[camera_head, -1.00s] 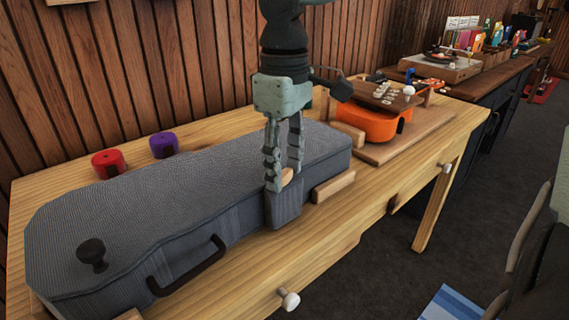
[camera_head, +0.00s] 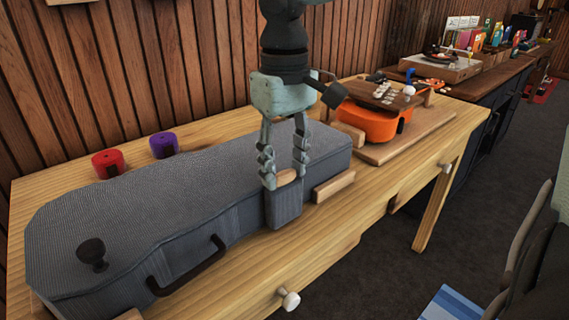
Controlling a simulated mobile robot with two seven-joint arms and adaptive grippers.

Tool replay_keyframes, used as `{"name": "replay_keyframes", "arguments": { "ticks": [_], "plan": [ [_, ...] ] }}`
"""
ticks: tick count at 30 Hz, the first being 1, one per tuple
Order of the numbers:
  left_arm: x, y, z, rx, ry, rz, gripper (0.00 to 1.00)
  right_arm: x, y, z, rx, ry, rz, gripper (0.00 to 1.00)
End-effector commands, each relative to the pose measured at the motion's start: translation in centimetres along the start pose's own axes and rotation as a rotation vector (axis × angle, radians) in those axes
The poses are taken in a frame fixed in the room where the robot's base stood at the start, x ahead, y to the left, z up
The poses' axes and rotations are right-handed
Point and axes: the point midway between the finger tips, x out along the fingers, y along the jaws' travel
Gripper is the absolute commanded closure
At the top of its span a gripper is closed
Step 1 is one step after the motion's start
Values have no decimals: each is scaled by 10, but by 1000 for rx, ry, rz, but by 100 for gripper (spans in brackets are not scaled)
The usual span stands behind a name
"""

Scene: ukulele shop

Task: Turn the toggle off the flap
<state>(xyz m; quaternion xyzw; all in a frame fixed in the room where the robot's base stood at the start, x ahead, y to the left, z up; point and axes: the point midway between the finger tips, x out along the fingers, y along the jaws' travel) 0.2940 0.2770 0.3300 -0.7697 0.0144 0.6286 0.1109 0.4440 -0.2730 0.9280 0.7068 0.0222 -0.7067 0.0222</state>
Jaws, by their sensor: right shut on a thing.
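The grey ukulele case (camera_head: 190,185) lies shut on the wooden bench, with a black handle (camera_head: 188,268) on its front side. The grey flap (camera_head: 285,208) hangs over the case's front edge near its right end. The small pale wooden toggle (camera_head: 287,176) sits at the top of the flap. My right gripper (camera_head: 284,176) points down from above, with its two fingers on either side of the toggle, shut on it. The fingers partly hide the toggle's ends. My left gripper is not in view.
A black knob (camera_head: 92,253) stands on the case's left end. Red (camera_head: 108,163) and purple (camera_head: 164,144) rolls sit behind the case. A wooden block (camera_head: 334,187) lies by its front right edge. An orange ukulele (camera_head: 372,120) rests on a board at right.

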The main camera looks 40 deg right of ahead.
Motion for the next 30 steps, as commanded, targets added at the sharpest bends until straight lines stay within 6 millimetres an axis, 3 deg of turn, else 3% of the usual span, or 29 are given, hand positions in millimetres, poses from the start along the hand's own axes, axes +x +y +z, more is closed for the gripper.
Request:
{"name": "replay_keyframes", "arguments": {
  "ticks": [4, 5, 9, 20, 23, 30],
  "plan": [
    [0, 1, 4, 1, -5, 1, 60, -1, 0, -1, 2, 3, -1, 86],
    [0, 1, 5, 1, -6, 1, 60, -1, 0, -1, 2, 3, -1, 54],
    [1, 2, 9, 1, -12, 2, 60, 0, 0, -1, 1, 2, -1, 36],
    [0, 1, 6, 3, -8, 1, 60, -4, 0, -1, 0, 2, 0, 36],
    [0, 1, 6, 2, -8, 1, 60, -15, 0, -1, 1, 4, -1, 36],
    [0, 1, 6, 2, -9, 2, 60, -66, 0, -1, 1, 6, 1, 36]
  ]
}}
